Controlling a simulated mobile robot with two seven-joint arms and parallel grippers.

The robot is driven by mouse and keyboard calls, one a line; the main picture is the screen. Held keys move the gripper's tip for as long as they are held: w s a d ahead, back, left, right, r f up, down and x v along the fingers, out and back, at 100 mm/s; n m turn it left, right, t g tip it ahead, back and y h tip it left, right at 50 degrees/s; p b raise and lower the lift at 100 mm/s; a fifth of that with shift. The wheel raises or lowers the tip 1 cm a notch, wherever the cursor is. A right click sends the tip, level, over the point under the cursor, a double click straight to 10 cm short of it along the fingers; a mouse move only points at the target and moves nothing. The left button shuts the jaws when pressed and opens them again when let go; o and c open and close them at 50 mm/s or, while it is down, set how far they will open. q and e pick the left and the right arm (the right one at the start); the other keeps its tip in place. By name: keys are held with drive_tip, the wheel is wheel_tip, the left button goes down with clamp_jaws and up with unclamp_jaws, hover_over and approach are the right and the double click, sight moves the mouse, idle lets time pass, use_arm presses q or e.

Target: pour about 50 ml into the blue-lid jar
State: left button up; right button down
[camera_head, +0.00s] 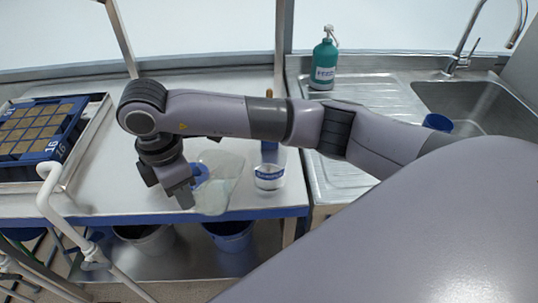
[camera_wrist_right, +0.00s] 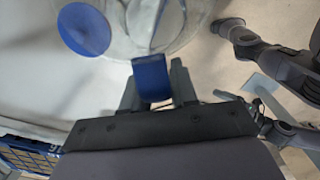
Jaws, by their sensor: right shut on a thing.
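My right gripper (camera_head: 184,195) is shut on the blue handle (camera_wrist_right: 152,77) of a clear jug (camera_head: 217,185) near the front edge of the bench. The jug's round rim shows at the top of the right wrist view (camera_wrist_right: 150,45). Its liquid level is hard to make out. A blue round lid (camera_wrist_right: 84,29) is beside the jug; it shows partly behind the jug in the head view (camera_head: 200,172). I cannot tell whether a jar is under it. A white tub with a blue band (camera_head: 269,178) stands right of the jug, apart from it. My left gripper is not in view.
A blue seed tray (camera_head: 38,129) lies at the left. A teal bottle (camera_head: 324,62) stands on the drainboard, and a blue cup (camera_head: 438,122) is in the sink (camera_head: 480,105). Two buckets (camera_head: 230,235) are under the bench. A white pipe (camera_head: 60,205) rises at front left.

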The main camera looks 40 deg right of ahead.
drive_tip(key=shift+a+f+h+b, duration=0.4)
drive_tip(key=shift+a+f+h, duration=0.3)
drive_tip(key=shift+f+h, duration=0.25)
drive_tip(key=shift+a+f+h+b, duration=0.4)
drive_tip(key=shift+a+f+h, duration=0.35)
drive_tip(key=shift+h, duration=0.3)
drive_tip(key=shift+f, duration=0.1)
